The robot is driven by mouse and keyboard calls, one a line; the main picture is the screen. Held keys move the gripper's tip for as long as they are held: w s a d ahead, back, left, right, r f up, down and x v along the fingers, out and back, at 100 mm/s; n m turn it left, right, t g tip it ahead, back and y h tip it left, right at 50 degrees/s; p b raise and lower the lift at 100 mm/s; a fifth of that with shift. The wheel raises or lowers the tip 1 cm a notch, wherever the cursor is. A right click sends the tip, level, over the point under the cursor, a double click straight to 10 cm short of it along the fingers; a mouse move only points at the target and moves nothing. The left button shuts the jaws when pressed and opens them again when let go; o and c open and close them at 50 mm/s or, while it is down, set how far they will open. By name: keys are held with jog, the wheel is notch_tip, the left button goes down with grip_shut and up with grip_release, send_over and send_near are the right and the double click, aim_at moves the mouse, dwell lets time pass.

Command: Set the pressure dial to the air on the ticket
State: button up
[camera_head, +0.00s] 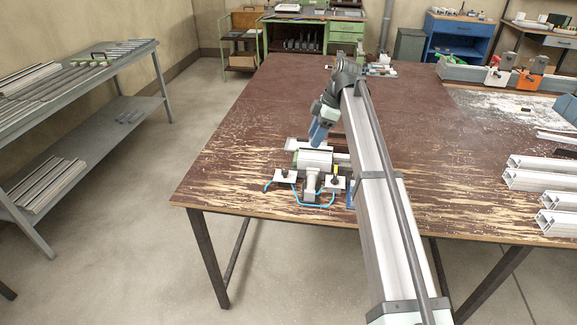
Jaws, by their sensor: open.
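The clamp unit (316,160) stands near the front left of the brown worktable, with a light cylindrical body and blue air hoses (316,205). Small fittings (335,183) sit at its front. I cannot tell which part is the pressure dial, and no scale can be read. No ticket can be made out. My gripper (317,138) points down just above and behind the clamp unit, with bluish fingers. It is open, and nothing shows between the fingers. My arm hides the table to the right of the unit.
The worn worktable (240,130) is clear to the left of the clamp unit. White profiles (540,178) lie at the right edge. Orange and white clamps (528,80) stand at the back right. A grey rack (75,110) with profiles stands at left.

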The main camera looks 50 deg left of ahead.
jog(key=s+a, duration=0.2)
send_near(285, 170)
jog(key=shift+n, duration=0.4)
jog(key=x, duration=0.8)
jog(key=shift+w, duration=0.1)
grip_shut()
